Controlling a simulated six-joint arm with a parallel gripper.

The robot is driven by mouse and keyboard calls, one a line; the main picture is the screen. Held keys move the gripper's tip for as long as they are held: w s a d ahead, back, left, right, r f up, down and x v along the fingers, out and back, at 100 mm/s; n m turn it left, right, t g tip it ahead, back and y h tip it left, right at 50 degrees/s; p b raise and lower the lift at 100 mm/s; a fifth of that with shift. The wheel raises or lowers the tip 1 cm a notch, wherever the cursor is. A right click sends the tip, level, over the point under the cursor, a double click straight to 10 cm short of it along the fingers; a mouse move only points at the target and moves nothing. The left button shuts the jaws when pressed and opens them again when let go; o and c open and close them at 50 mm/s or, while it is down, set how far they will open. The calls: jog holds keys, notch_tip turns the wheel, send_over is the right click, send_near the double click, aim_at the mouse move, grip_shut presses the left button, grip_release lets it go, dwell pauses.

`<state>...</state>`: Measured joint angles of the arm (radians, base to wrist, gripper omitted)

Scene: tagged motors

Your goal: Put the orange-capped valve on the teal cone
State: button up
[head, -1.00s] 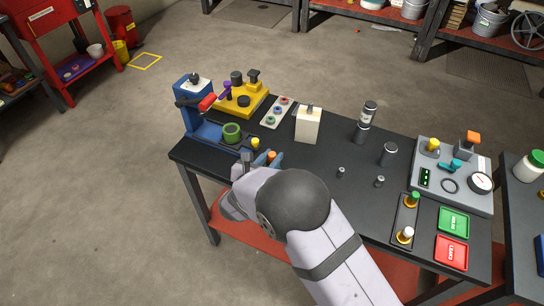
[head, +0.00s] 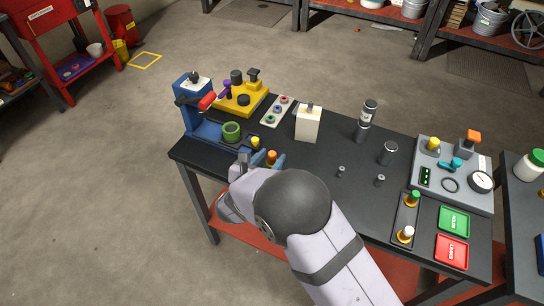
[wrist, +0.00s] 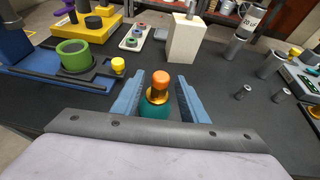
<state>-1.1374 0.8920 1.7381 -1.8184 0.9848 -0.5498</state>
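The orange-capped valve (wrist: 160,80) stands upright between my fingers in the wrist view, its brass collar below the cap. The teal cone (wrist: 153,110) shows directly under the collar, and the valve appears to sit on it. My gripper (wrist: 160,88) is open, with a blue finger on each side and a visible gap to the valve. In the head view the orange cap (head: 271,156) shows at my gripper (head: 262,160), near the bench's front left edge. The cone is hidden there by my arm.
A yellow-capped piece (wrist: 118,66) stands just left of my gripper, by the blue fixture with a green ring (wrist: 72,56). A cream block (wrist: 184,40) stands behind. Bare black bench top (head: 310,160) lies right of my gripper.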

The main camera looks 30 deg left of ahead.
jog(key=b+v, duration=0.1)
jog(key=v, duration=0.9)
jog(key=shift+s+b, duration=0.3)
jog(key=shift+s, duration=0.05)
jog(key=shift+r, duration=0.1)
jog(key=w+d+f+m+g+h, duration=0.1)
jog(key=d+m+g+h, duration=0.3)
jog(key=d+m, duration=0.75)
jog(key=w+d+f+m+g+h, duration=0.1)
jog(key=w+d+m+g+h, duration=0.25)
jog(key=d, duration=1.45)
jog(key=s+d+m+g+y, duration=0.3)
jog(key=s+d+m, duration=0.2)
jog(key=m, duration=0.6)
jog(key=s+d+f+m+g+y, duration=0.1)
jog(key=s+d+m+g+y, duration=0.2)
jog(key=s+m, duration=0.6)
jog(key=d+m, duration=0.2)
jog(key=shift+d, duration=0.35)
jog(key=shift+f+y, duration=0.1)
jog(key=shift+y, duration=0.15)
